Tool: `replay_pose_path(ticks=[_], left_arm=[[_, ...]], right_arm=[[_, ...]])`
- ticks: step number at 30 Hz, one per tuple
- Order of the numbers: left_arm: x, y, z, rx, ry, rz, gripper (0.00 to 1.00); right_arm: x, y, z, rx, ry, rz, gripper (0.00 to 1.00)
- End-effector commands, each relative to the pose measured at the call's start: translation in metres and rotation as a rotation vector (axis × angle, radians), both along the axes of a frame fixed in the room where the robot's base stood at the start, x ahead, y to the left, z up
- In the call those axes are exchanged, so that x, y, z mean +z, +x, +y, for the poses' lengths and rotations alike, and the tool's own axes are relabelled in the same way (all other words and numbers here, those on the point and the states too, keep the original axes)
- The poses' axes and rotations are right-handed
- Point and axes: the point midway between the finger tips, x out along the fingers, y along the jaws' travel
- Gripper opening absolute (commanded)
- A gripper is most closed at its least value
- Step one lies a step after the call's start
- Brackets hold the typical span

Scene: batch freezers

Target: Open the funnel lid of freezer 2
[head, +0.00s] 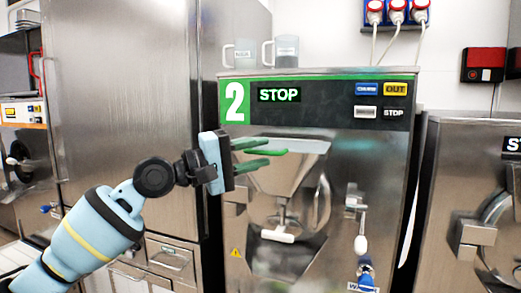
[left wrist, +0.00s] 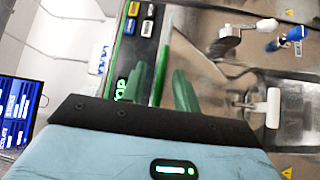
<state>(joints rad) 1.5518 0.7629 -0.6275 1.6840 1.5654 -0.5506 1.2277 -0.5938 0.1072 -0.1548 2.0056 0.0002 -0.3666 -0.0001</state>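Freezer 2 (head: 330,200) is a steel machine with a green-edged panel marked 2 and STOP. Its funnel (head: 285,175) is a tapering metal part on the front, below the panel. A flat pale metal piece along its top looks like the lid (head: 312,147). My left gripper (head: 272,156) is in front of the funnel's upper left, its green fingers pointing right and partly covering it. My right gripper is not in view.
A white-handled lever (head: 278,236) is below the funnel, and another (head: 360,243) hangs to its right. Two clear jugs (head: 286,50) stand on top of freezer 2. Another freezer (head: 475,200) is at the right. A tall steel cabinet (head: 120,100) is at the left.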

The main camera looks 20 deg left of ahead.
Motion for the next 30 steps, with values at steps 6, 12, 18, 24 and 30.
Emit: replay_pose_path(ticks=[6, 12, 18, 24, 30], left_arm=[[0.0013, 0.0081, -0.0092, 0.0, 0.001, 0.0, 0.3], [0.0007, 0.0087, -0.0093, 0.0, 0.002, 0.001, 0.3], [0.0007, 0.0086, -0.0091, 0.0, 0.002, 0.001, 0.1], [0.0006, 0.0085, -0.0092, 0.0, 0.002, 0.001, 0.0], [0.0008, 0.0087, -0.0091, 0.0, 0.001, 0.001, 0.0]], right_arm=[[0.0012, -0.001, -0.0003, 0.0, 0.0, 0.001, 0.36], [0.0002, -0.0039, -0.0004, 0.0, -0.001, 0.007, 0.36], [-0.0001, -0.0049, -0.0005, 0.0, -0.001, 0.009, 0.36], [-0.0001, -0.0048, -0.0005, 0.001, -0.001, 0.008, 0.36], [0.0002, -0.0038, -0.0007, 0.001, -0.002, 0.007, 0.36]])
